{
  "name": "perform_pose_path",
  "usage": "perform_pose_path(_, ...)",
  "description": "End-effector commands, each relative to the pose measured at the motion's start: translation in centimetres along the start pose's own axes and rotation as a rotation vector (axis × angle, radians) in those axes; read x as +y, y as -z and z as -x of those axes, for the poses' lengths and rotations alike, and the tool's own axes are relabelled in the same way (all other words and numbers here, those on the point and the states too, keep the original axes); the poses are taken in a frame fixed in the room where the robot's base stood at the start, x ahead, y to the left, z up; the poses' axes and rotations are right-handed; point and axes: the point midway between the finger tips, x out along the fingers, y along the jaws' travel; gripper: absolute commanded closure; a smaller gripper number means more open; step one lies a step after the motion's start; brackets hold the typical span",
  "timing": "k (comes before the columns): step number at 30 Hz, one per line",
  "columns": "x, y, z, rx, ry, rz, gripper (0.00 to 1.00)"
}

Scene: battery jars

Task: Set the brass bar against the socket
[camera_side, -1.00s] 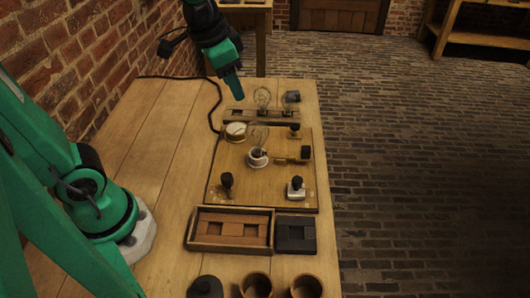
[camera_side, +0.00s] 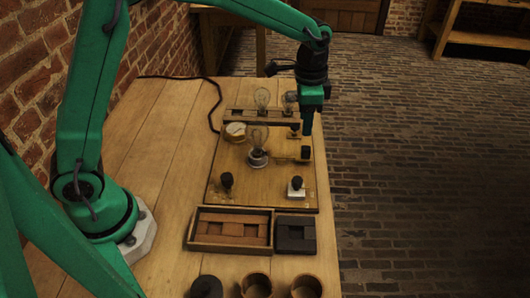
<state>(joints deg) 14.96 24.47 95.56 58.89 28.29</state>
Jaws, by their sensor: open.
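The brass bar (camera_side: 286,156) lies on the wooden board at the right, with a dark knob (camera_side: 305,152) at its right end. I cannot tell if the bar's left end touches the socket. My gripper (camera_side: 308,131) points down over the board's right edge, just above the knob, open and with nothing seen in it. The gap between its fingers is hard to make out, and it partly hides the dark post behind.
The board (camera_side: 240,183) also carries a round dial (camera_side: 235,130) and two black-knobbed posts at the front. A rack with two bulbs (camera_side: 262,98) stands behind. A wooden tray (camera_side: 230,246), a dark box (camera_side: 295,250) and several cups are in front.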

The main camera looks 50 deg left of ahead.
Motion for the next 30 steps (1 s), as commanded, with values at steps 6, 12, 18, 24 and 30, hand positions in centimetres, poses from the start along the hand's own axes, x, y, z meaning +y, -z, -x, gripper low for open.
perform_pose_path(6,0.1,0.9,-1.3,-0.017,-0.009,-0.031,0.56)
perform_pose_path(12,0.1,0.9,-1.4,-0.017,-0.010,-0.032,0.56)
perform_pose_path(18,0.1,0.9,-2.3,-0.019,-0.010,-0.031,0.56)
perform_pose_path(24,0.1,0.8,-4.5,-0.019,-0.011,-0.031,0.56)
perform_pose_path(30,0.1,0.8,-7.0,-0.019,-0.011,-0.031,0.56)
